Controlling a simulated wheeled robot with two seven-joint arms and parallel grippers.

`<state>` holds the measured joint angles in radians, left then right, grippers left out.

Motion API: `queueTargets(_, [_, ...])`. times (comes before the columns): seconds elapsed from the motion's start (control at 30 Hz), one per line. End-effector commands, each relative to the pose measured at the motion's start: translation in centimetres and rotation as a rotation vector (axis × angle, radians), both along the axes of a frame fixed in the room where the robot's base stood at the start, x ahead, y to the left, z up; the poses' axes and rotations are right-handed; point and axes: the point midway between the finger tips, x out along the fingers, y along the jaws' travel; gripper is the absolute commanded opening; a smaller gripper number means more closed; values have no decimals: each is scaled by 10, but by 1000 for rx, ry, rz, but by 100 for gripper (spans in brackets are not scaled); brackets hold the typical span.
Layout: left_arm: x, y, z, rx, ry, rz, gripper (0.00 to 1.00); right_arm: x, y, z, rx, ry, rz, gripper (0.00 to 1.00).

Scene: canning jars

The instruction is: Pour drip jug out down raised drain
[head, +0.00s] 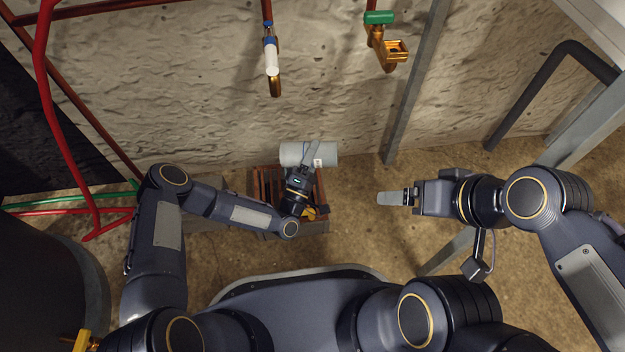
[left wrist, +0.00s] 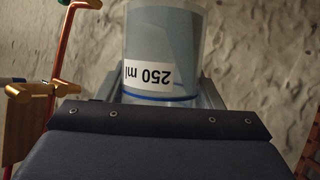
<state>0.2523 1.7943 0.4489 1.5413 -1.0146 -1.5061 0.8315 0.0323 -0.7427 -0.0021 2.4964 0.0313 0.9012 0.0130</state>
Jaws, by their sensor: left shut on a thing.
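The drip jug (head: 291,154) is a pale grey, see-through cylinder. In the head view it lies on its side, its long axis running left to right. My left gripper (head: 311,154) is shut on it from the near side. In the left wrist view the jug (left wrist: 160,40) fills the top middle between the fingers, with an upside-down "250 ml" label and a blue line. I cannot tell whether liquid is inside. My right gripper (head: 393,198) is away to the right, apart from everything; its fingers show edge-on. I cannot pick out the raised drain for sure.
A reddish slatted crate (head: 262,187) stands below my left gripper. Taps (head: 272,58) and (head: 386,48) hang by the rough wall. A dark bent pipe (head: 520,100) and grey posts (head: 413,85) stand at right. Red pipes (head: 46,120) run at left. Floor between crate and right gripper is clear.

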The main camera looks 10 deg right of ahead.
Motion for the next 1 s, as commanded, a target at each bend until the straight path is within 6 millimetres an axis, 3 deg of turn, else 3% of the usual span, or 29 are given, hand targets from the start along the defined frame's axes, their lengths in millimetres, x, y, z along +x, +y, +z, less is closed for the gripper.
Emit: queueTargets(1.0, [4, 18, 19, -239, 49, -1, 24, 0, 0, 0, 0, 0, 0, 85])
